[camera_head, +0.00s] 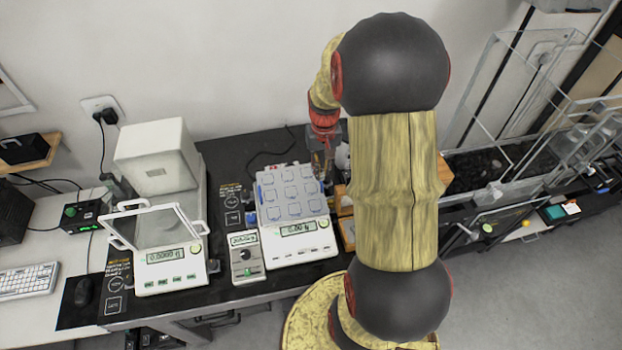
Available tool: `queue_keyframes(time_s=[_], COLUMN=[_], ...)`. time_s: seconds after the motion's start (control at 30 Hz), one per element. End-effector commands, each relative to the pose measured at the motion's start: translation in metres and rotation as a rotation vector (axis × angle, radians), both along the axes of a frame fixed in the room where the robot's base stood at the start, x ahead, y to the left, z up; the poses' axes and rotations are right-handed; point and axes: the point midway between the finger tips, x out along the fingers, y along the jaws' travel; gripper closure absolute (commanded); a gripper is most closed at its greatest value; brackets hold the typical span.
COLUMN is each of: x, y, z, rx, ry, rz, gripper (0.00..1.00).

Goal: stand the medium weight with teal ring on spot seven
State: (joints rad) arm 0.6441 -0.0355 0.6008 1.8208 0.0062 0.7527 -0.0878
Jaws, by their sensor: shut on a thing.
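My gripper (322,168) points down at the back right corner of the pale spot plate (262,213). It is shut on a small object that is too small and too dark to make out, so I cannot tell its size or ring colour. The plate has rows of bluish square spots and lies on the right-hand white balance (300,253). The numbers on the spots are too small to read, so I cannot pick out spot seven. I cannot make out a weight with a teal ring anywhere in view.
A white balance with an open glass lid (172,278) stands to the left, with a white box (157,160) behind it. A small display unit (246,262) stands between the balances. Wooden blocks (346,232) lie right of the plate, partly behind my arm. Clear-walled cases (500,190) stand farther right.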

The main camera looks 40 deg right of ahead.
Motion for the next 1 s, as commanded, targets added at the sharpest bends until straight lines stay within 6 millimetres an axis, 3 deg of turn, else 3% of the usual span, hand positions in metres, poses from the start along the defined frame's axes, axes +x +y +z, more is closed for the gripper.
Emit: queue_keyframes(time_s=[0.1, 0.23, 0.47, 0.7, 1.0], x=[0.016, 0.027, 0.037, 0.040, 0.040], y=[0.003, 0.005, 0.006, 0.006, 0.006], z=[-0.025, -0.038, -0.049, -0.081, -0.083], rx=[0.003, 0.002, 0.002, 0.003, 0.002], ry=[0.005, 0.003, 0.003, 0.004, 0.003], rz=[0.002, 0.001, 0.000, -0.001, -0.001], gripper=[1.00, 1.00, 1.00, 1.00, 1.00])
